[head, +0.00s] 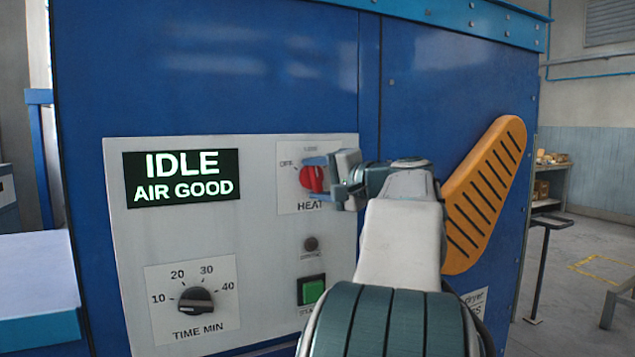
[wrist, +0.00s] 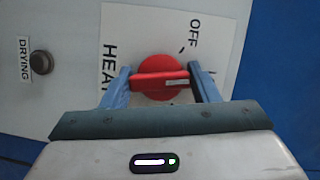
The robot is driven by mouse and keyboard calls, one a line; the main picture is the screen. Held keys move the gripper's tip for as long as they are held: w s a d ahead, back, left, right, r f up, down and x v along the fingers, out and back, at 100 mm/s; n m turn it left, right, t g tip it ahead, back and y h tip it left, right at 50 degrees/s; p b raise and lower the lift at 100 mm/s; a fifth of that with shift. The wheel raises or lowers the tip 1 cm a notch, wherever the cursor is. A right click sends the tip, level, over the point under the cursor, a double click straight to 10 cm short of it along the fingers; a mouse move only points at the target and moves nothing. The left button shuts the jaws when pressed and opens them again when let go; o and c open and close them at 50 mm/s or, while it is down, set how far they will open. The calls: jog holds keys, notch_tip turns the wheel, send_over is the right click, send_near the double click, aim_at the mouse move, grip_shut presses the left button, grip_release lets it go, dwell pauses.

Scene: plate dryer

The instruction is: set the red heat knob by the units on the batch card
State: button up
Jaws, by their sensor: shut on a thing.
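The red heat knob (head: 312,179) sits on a white label plate at the upper right of the grey control panel. In the wrist view, the knob (wrist: 153,91) has a raised bar with a pale mark on its right end. That end points away from the HEAT lettering, past the tick beside OFF. My gripper (head: 330,175) reaches the knob from the right. In the wrist view my gripper (wrist: 162,83) is shut on the knob's bar, one finger at each end. The scale beyond OFF is partly hidden by a finger. I cannot make out a batch card.
The display (head: 182,178) reads IDLE, AIR GOOD. A time knob (head: 196,300) is at the lower left, a green button (head: 311,290) below the heat knob, and a dark DRYING lamp (head: 310,244) between. An orange slotted handle (head: 485,195) projects at the right.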

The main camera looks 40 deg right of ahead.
jog(key=shift+m+t, duration=0.5)
jog(key=shift+m, duration=0.5)
jog(key=o, duration=1)
jog(key=s, duration=0.4)
jog(key=s+d, duration=0.1)
jog(key=s, duration=0.4)
jog(key=s+d, duration=0.1)
jog(key=s, duration=0.3)
jog(key=shift+s+d+b, duration=0.1)
jog(key=shift+s+b, duration=0.2)
jog(key=shift+s, duration=0.05)
